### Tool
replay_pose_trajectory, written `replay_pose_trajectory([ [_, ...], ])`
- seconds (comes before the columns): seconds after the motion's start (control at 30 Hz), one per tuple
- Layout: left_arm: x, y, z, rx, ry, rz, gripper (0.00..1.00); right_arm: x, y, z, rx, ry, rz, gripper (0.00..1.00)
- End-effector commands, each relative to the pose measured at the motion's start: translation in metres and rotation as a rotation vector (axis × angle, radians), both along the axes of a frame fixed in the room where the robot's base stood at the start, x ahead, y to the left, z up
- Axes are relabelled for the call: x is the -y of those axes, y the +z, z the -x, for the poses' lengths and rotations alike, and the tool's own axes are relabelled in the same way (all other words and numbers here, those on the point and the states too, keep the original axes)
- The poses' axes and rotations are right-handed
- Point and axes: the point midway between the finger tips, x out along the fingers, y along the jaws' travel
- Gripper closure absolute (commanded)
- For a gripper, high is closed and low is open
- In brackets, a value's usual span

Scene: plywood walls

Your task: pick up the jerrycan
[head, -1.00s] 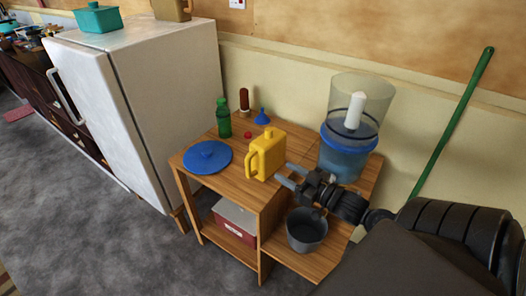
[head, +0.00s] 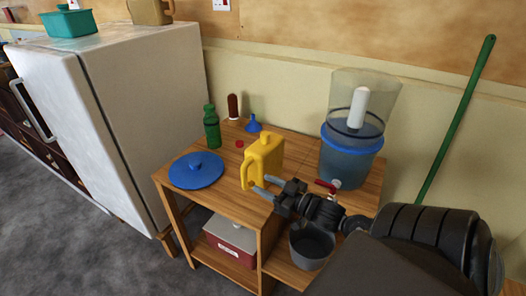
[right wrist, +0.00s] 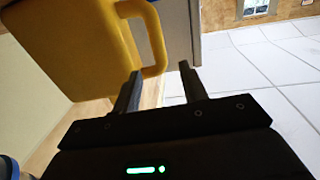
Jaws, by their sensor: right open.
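The yellow jerrycan (head: 265,158) stands upright on the wooden table (head: 232,198), its handle facing the front left. My right gripper (head: 265,185) is open and empty at the jerrycan's near side, low by its handle. In the right wrist view the jerrycan (right wrist: 75,40) fills the upper left. The lower corner of its handle shows just beyond the gap between the fingers of my right gripper (right wrist: 160,78). I cannot tell whether the fingers touch it. My left gripper is out of view.
A blue lid (head: 195,173), green bottle (head: 211,128) and blue funnel (head: 253,124) share the table. A water dispenser (head: 348,155) stands right of the jerrycan. A dark pot (head: 311,248) sits below my arm. A white fridge (head: 150,95) stands at the left.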

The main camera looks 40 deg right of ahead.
Motion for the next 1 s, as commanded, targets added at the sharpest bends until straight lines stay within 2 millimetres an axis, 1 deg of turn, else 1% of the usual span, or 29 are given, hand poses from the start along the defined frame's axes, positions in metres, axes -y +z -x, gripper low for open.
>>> replay_pose_trajectory([
  [0.03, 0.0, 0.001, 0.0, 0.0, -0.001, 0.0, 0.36, -0.001, 0.003, -0.009, 0.004, 0.0, 0.001, 0.57],
  [0.1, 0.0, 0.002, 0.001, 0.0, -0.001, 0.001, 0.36, -0.003, 0.002, -0.018, 0.003, 0.0, 0.0, 0.57],
  [0.2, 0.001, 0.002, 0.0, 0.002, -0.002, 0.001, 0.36, -0.005, 0.001, -0.028, 0.001, 0.001, 0.001, 0.57],
  [0.3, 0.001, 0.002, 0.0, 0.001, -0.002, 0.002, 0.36, -0.006, 0.001, -0.033, 0.0, 0.001, 0.001, 0.57],
  [0.47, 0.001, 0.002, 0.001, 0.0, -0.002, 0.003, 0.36, -0.008, 0.001, -0.036, 0.0, 0.003, 0.001, 0.57],
  [0.57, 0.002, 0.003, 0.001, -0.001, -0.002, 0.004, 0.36, -0.009, 0.001, -0.045, 0.002, 0.003, 0.001, 0.57],
  [0.7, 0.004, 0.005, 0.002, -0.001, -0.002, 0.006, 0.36, -0.014, 0.002, -0.066, 0.003, 0.004, 0.0, 0.57],
  [0.8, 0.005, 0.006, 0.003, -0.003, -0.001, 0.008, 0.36, -0.016, 0.002, -0.078, 0.001, 0.003, 0.001, 0.57],
  [0.9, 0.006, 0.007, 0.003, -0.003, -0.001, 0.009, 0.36, -0.017, 0.001, -0.085, 0.001, 0.003, 0.001, 0.57],
  [1.0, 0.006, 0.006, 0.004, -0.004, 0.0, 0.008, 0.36, -0.018, 0.0, -0.087, -0.001, 0.004, 0.001, 0.57],
])
